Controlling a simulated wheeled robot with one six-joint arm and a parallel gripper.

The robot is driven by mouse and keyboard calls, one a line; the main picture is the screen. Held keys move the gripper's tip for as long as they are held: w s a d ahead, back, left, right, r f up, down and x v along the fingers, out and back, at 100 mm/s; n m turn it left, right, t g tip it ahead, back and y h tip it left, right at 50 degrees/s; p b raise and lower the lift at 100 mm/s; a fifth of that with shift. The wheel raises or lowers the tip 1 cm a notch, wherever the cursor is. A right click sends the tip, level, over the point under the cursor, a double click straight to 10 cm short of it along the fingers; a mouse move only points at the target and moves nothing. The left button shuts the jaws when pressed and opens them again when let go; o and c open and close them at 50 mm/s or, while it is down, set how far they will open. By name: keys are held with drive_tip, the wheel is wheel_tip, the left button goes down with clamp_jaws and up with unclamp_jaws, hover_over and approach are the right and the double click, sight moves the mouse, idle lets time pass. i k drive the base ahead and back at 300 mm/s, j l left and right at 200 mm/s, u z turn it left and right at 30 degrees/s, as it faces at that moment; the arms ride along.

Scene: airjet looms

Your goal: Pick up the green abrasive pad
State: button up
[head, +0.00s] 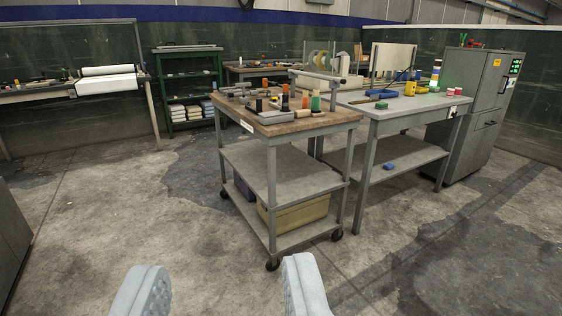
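I cannot make out a green abrasive pad for certain. Small green items show on the grey workbench (425,105), but they are too small to identify. A green upright piece (315,102) stands on the wooden top of the wheeled cart (300,126) among spools and tools; it looks like a cone or spool. My gripper (220,268) is at the bottom of the view. Its two pale grey fingers are wide apart with only floor visible between them. It is well in front of the cart and touches nothing.
The cart has a bare middle shelf (285,170) and a yellowish bin (297,215) below. A blue item (389,167) lies on the workbench's lower shelf. A grey cabinet (480,110) stands at right, a green shelf rack (187,85) behind. The foreground floor is clear.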

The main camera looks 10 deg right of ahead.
sight(381, 107)
drive_tip(key=i+l+z, duration=0.2)
drive_tip(key=i+z, duration=0.95)
drive_tip(key=i, duration=0.15)
drive_tip(key=i+j+z, duration=0.35)
drive_tip(key=i+u, duration=0.15)
drive_tip(key=i, duration=0.3)
drive_tip(key=i+l+u, duration=0.15)
drive_tip(key=i, duration=0.25)
drive_tip(key=i+l+u, duration=0.15)
drive_tip(key=i, duration=0.3)
drive_tip(key=i+l+u, duration=0.2)
drive_tip(key=i, duration=0.25)
drive_tip(key=i+u, duration=0.4)
drive_tip(key=i, duration=0.1)
